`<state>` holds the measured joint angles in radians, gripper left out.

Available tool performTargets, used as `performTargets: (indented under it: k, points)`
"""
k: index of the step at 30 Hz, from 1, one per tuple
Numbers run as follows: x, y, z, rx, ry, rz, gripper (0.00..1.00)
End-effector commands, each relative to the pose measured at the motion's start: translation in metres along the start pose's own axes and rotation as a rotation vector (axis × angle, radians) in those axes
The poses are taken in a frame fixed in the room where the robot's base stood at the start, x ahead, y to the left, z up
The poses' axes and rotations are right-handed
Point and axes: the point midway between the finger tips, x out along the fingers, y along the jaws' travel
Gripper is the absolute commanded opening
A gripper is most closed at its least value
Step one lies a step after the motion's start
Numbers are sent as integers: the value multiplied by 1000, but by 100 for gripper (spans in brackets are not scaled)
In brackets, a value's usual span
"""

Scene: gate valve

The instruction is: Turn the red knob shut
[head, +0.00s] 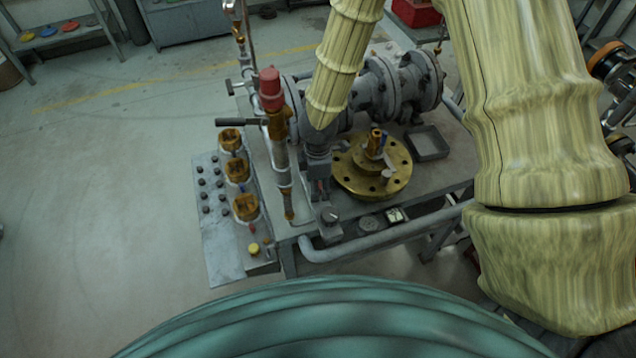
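A red knob-like cap (270,88) tops a brass and steel upright fitting, left of the grey flanged valve body. A much smaller red piece (252,229) shows low on the left panel; I cannot tell what it is. My arm reaches down from the top, and its dark gripper (319,190) points downward to the right of the upright fitting and below the red cap. It appears apart from the red cap. The fingers are small and dark against the bench, so I cannot tell whether they are open or shut.
A brass flange (346,180) lies on the bench right of my gripper, with a grey tray (428,143) beyond it. A dark lever (240,122) sticks out left of the fitting. Several brass fittings line the left panel (218,246). Open floor lies left.

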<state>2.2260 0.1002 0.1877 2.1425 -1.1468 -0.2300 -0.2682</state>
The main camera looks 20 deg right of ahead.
Motion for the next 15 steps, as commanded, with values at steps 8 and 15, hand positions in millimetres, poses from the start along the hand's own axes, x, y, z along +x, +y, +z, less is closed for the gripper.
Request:
performTargets:
  k: [8, 15]
  points:
    - [0, 0, 0, 0, 0, 0, 28]
    - [0, 0, 0, 0, 0, 0, 5]
